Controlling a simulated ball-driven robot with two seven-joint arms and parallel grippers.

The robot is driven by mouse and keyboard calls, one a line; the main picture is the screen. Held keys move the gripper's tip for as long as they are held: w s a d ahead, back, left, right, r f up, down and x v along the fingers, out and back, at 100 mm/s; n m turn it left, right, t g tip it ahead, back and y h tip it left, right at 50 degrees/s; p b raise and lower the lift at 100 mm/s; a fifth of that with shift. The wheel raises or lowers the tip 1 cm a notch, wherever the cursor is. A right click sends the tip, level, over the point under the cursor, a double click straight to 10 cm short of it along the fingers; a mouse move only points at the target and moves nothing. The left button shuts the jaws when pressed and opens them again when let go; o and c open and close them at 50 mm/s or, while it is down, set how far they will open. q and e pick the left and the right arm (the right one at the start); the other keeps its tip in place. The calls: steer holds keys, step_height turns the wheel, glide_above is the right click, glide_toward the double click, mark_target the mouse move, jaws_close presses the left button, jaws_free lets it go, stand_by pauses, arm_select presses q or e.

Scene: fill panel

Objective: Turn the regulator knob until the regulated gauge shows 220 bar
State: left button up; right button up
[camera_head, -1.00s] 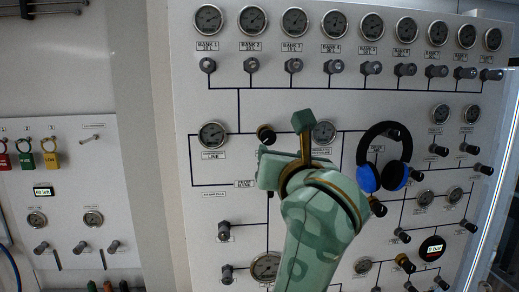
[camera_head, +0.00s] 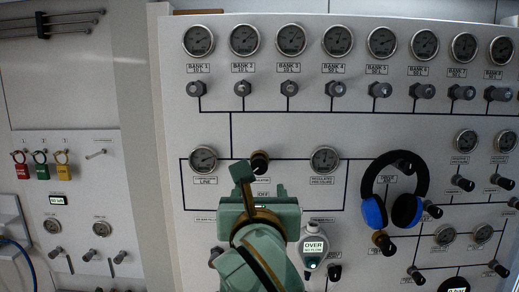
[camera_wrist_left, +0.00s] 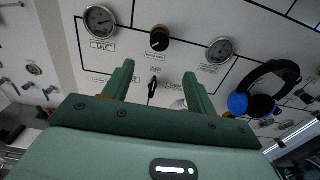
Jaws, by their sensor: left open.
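The regulator knob (camera_head: 259,162), black with a brass collar, sits on the white panel between two gauges. It also shows in the left wrist view (camera_wrist_left: 160,40), beyond my fingertips. The regulated pressure gauge (camera_head: 325,160) is to its right and also shows in the wrist view (camera_wrist_left: 220,50). Its needle is too small to read. My left gripper (camera_head: 258,196) is just below the knob in the head view. In the wrist view its two green fingers (camera_wrist_left: 158,76) are apart with nothing held between them. My right gripper is not in view.
The line gauge (camera_head: 203,159) is left of the knob. Blue-black headphones (camera_head: 394,190) hang at right. A meter reading OVER (camera_head: 313,247) is right of my arm. A small black lever (camera_wrist_left: 152,87) shows between my fingers. Bank gauges (camera_head: 291,40) and valves line the top.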

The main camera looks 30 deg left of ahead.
mark_target(259, 168)
arm_select(q)
steer(key=p+x, duration=0.1)
steer(key=x, duration=1.1)
steer(key=shift+w+a, duration=0.15)
steer(key=shift+w, duration=0.1)
steer(key=shift+w+a, duration=0.25)
steer(key=shift+w, duration=0.15)
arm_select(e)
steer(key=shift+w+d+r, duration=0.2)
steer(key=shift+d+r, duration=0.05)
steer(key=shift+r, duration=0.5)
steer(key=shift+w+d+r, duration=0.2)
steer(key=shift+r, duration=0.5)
arm_select(q)
steer(key=c, duration=1)
